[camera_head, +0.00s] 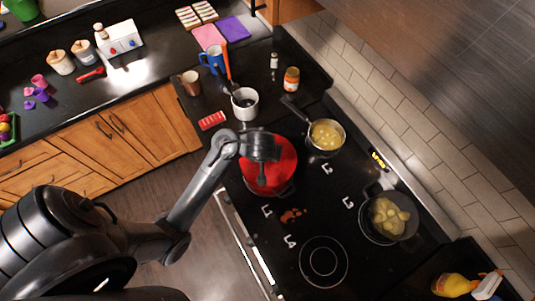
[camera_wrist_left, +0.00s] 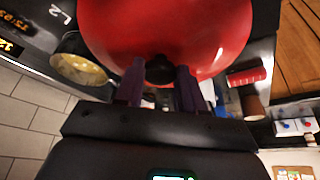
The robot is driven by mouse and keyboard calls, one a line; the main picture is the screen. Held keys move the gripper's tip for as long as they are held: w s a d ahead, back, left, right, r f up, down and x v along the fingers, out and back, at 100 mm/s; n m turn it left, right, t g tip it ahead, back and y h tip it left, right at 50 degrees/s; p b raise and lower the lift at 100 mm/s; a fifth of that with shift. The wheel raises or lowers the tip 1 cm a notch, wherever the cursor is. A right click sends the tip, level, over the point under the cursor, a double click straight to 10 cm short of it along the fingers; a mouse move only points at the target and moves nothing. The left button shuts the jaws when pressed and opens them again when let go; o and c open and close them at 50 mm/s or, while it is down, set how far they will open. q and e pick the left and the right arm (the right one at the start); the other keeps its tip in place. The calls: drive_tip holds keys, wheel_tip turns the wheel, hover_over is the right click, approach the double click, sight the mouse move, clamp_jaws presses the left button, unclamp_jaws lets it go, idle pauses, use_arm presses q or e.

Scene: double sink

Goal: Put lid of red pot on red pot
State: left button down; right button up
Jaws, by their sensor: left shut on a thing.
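The red lid (camera_head: 284,155) is a round red disc over the near-left part of the stove. In the left wrist view the lid (camera_wrist_left: 165,25) fills the top, with its black knob (camera_wrist_left: 159,69) between my fingers. My left gripper (camera_head: 262,178) is above the lid and shut on the knob; it also shows in the left wrist view (camera_wrist_left: 160,82). The red pot cannot be told apart from the lid; a dark handle-like part shows at the lid's lower edge. I cannot tell whether the lid touches the pot. My right gripper is not in view.
A pan with yellow food (camera_head: 325,136) stands close behind to the right. Another pan (camera_head: 398,228) is farther right. The front-right burner (camera_head: 324,262) is empty.

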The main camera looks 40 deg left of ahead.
use_arm(q)
drive_tip(key=shift+f, duration=0.55)
drive_tip(key=shift+f+b, duration=0.4)
drive_tip(key=c, duration=0.7)
unclamp_jaws()
drive_tip(key=shift+r, duration=0.15)
